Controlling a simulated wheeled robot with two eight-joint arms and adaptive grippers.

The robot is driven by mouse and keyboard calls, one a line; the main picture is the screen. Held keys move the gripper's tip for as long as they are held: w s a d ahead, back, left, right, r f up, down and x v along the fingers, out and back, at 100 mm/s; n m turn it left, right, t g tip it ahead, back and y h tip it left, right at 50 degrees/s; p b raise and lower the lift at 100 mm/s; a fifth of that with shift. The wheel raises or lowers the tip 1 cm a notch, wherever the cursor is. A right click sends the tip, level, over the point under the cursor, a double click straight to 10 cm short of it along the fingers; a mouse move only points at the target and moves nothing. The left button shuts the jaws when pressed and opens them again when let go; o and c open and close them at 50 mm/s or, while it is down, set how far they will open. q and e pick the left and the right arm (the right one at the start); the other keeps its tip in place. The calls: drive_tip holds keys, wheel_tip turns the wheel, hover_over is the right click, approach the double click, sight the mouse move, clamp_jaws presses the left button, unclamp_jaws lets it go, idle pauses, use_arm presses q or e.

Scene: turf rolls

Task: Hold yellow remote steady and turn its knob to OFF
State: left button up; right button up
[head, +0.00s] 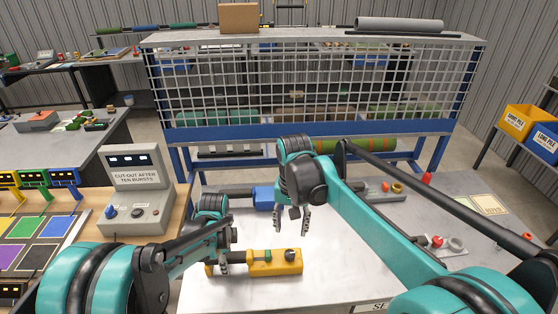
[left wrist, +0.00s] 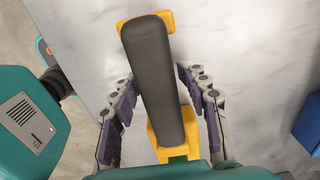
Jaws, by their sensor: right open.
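The yellow remote (head: 275,264) lies on the pale worktop in the head view. A dark knob (head: 290,255) stands on its right part; the OFF mark cannot be read. In the left wrist view its black grip (left wrist: 158,80) runs between yellow ends (left wrist: 155,20). My left gripper (head: 224,252) is over the grip at the remote's left part. Its fingers (left wrist: 157,85) stand on either side of the grip, with narrow gaps showing, and look open. My right gripper (head: 293,218) is open and empty, pointing down above the worktop behind the knob.
A blue object (head: 264,198) lies behind the remote, close to my right gripper. A grey control box (head: 137,195) stands on the bench at left. Red-topped parts (head: 437,241) lie at right. A mesh-fronted rack (head: 300,90) closes off the back. The worktop in front of the remote is clear.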

use_arm(q)
wheel_tip(320, 180, up, 12)
drive_tip(key=shift+f, duration=0.2)
drive_tip(key=shift+s+r, duration=0.1)
drive_tip(key=shift+r, duration=0.15)
drive_tip(key=s+a+n+t, duration=0.3)
drive_tip(key=s+n, duration=0.5)
drive_tip(key=n, duration=0.1)
drive_tip(key=s+a+r+n+t, duration=0.1)
drive_tip(key=s+n+t, duration=0.3)
drive_tip(key=s+n, duration=0.5)
drive_tip(key=shift+a+r, duration=0.2)
drive_tip(key=shift+a, duration=0.7)
use_arm(e)
drive_tip(key=s+d+f+n+t, duration=0.1)
drive_tip(key=s+d+t, duration=0.2)
drive_tip(key=s+d, duration=0.2)
drive_tip(key=s+d+f+n+t, duration=0.2)
drive_tip(key=s+d+t, duration=0.2)
drive_tip(key=s, duration=0.7)
drive_tip(key=shift+s+d, duration=0.2)
drive_tip(key=shift+d, duration=0.4)
drive_tip(key=shift+f, duration=0.1)
